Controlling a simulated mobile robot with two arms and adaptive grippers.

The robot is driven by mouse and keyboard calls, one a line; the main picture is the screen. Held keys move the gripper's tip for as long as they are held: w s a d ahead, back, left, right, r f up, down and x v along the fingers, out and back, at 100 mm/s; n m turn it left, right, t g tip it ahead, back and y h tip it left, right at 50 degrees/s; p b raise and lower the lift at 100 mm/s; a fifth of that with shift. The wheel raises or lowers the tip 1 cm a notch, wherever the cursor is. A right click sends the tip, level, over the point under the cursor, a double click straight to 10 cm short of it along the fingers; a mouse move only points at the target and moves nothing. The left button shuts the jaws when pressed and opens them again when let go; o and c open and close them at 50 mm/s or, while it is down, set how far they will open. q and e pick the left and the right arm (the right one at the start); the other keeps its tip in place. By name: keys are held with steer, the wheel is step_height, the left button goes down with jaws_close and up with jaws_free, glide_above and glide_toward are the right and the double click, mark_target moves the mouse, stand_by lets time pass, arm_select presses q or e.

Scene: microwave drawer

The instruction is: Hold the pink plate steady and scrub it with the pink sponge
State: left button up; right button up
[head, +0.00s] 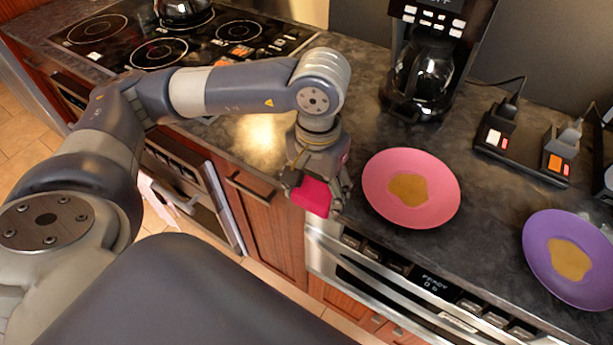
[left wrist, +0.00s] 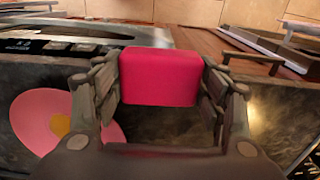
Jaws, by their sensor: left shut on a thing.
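The pink plate (head: 386,197) lies on the dark counter with a yellow-brown stain (head: 408,189) in its middle. The plate also shows at the left of the left wrist view (left wrist: 35,118). The pink sponge (head: 312,197) is held between the fingers of my left gripper (head: 318,186), near the counter's front edge, left of the plate and apart from it. In the left wrist view the sponge (left wrist: 160,77) sits between both fingers (left wrist: 160,95). My right gripper is not in view.
A purple plate (head: 540,235) with a similar stain lies at the right. A coffee maker (head: 422,70) stands behind the pink plate. Black power boxes (head: 520,145) with plugs sit at the back right. A stove top (head: 185,40) with a kettle (head: 183,10) is at the upper left.

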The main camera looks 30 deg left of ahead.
arm_select(q)
steer(key=shift+d, duration=0.1)
steer(key=shift+w+d+r+n, duration=0.1)
steer(key=shift+w+d+n, duration=0.2)
steer(key=shift+w+n, duration=0.25)
steer(key=w+d+n, duration=0.1)
steer(key=w+r+n, duration=0.1)
steer(key=n, duration=0.1)
steer(key=w+d+n, duration=0.1)
steer(key=n, duration=0.1)
steer(key=shift+d+r+n, duration=0.15)
steer(key=shift+d+n, duration=0.1)
steer(key=shift+d, duration=0.1)
steer(key=w+d+r+n, duration=0.3)
steer(key=w+d+n, duration=0.2)
steer(key=w+d, duration=0.5)
steer(key=shift+d+r, duration=0.35)
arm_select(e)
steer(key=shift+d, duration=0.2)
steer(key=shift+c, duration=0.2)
